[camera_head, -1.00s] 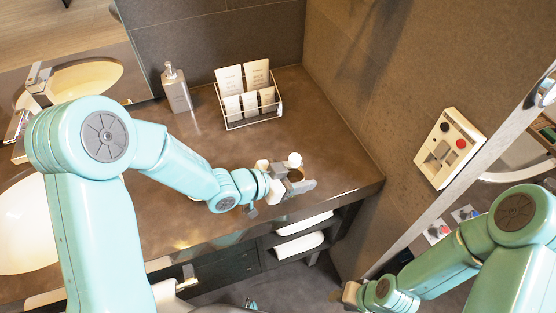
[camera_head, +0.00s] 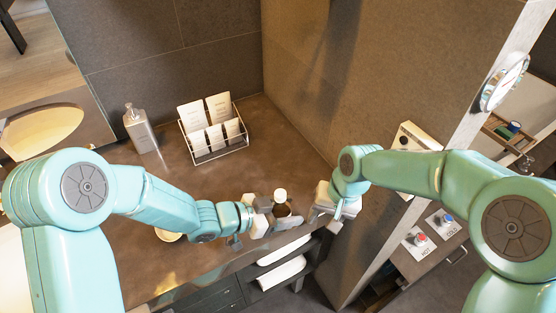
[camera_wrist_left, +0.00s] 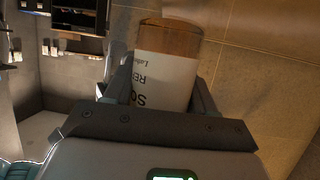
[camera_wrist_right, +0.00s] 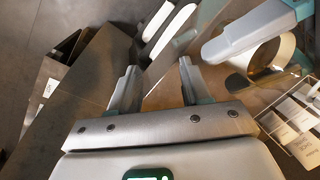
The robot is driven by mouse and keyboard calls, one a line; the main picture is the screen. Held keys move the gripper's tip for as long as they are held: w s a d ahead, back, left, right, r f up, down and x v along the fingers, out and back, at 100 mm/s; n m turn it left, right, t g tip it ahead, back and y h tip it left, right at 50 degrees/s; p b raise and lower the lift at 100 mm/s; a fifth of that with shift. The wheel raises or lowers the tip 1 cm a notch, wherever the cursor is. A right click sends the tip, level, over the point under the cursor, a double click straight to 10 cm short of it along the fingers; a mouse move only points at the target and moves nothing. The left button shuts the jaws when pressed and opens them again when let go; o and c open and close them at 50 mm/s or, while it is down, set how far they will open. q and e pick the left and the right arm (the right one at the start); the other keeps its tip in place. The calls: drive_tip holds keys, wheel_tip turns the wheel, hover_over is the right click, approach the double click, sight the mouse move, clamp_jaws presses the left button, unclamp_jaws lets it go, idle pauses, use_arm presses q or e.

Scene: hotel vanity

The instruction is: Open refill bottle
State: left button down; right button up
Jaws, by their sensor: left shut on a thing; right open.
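The refill bottle (camera_head: 282,210) is amber-brown with a white cap (camera_head: 280,195). My left gripper (camera_head: 277,214) is shut on it and holds it above the front part of the counter. In the left wrist view, the bottle (camera_wrist_left: 166,72) sits between the fingers, showing a white label with partly hidden lettering. My right gripper (camera_head: 325,215) is just right of the bottle in the head view, apart from it. In the right wrist view, the right gripper (camera_wrist_right: 157,82) is open, with nothing between its fingers.
A grey pump dispenser (camera_head: 140,129) and a white wire rack (camera_head: 215,142) with cards and packets stand at the back of the counter (camera_head: 205,180). A wall is close on the right. Rolled white towels (camera_head: 282,271) lie on a shelf below the front edge.

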sight(277, 192)
drive_tip(key=a+r+m, duration=0.1)
drive_tip(key=a+r, duration=0.2)
drive_tip(key=r, duration=0.2)
drive_tip(key=a+r+m+h, duration=0.1)
drive_tip(key=a+r+m, duration=0.1)
drive_tip(key=a+r, duration=0.2)
drive_tip(key=w+a+r+m+h, duration=0.1)
drive_tip(key=a+r+m, duration=0.1)
drive_tip(key=r, duration=0.6)
drive_tip(key=shift+a+r, duration=0.2)
drive_tip(key=shift+a, duration=0.45)
drive_tip(key=shift+s+a+r+m+h, duration=0.15)
drive_tip(key=shift+a+r+m+h, duration=0.05)
drive_tip(key=shift+a+m+h, duration=0.15)
wheel_tip(277, 192, down, 8)
drive_tip(key=shift+r, duration=0.15)
drive_tip(key=c, duration=0.8)
drive_tip(key=shift+a, duration=0.1)
clamp_jaws()
